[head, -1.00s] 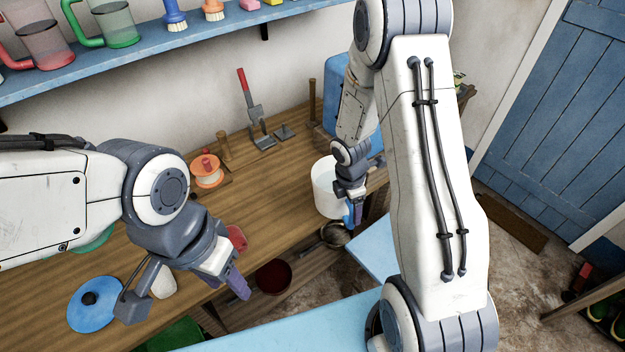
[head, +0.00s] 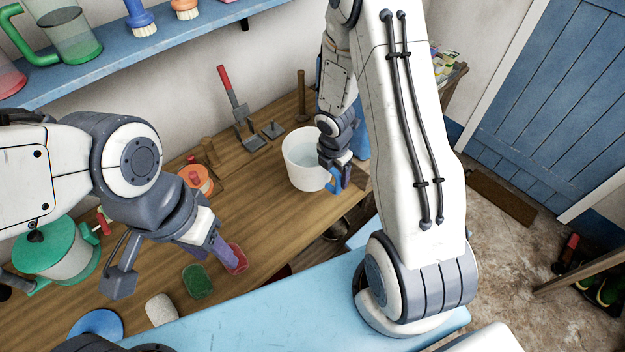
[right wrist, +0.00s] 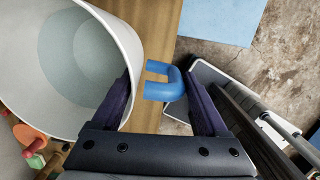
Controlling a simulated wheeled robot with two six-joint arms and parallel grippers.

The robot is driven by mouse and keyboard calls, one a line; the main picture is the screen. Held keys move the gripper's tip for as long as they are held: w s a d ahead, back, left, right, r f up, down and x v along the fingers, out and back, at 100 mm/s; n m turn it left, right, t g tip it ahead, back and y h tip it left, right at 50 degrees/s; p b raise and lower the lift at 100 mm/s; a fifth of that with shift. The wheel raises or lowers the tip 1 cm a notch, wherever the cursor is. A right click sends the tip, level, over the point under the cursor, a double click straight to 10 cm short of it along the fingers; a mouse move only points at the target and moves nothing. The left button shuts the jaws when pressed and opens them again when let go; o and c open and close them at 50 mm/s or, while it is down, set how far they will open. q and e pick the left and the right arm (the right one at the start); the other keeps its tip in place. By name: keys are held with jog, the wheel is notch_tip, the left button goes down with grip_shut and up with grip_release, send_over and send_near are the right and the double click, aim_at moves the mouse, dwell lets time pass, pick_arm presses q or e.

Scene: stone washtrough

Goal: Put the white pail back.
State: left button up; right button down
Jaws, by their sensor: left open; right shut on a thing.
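The white pail (head: 300,172) has a blue handle on its side and is hollow with its mouth up. It is over the wooden bench (head: 262,205), near the bench's right end. Whether its bottom touches the bench I cannot tell. My right gripper (head: 336,180) is shut on the pail's blue handle (right wrist: 166,86). In the right wrist view, the handle lies between the two fingers and the pail wall (right wrist: 128,50) is beside the left finger. My left gripper (head: 222,252) is open and empty over the bench's front part, close to a red sponge-like piece (head: 237,258).
A red-handled tool (head: 232,95) and a wooden peg (head: 301,95) stand behind the pail. An orange spool-like thing (head: 197,178), a green pad (head: 197,281) and a green-lidded pot (head: 60,250) lie left. A blue shelf (head: 160,40) overhangs the back.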

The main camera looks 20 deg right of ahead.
aim_at(332, 186)
jog(key=f+b, duration=0.1)
jog(key=f, duration=0.1)
jog(key=f+b, duration=0.3)
jog(key=shift+w+f, duration=0.25)
jog(key=shift+f, duration=0.15)
notch_tip(332, 186, down, 4)
jog(key=b, duration=0.3)
jog(key=shift+s+b, duration=0.1)
jog(key=shift+b, duration=0.25)
jog(key=shift+r, duration=0.1)
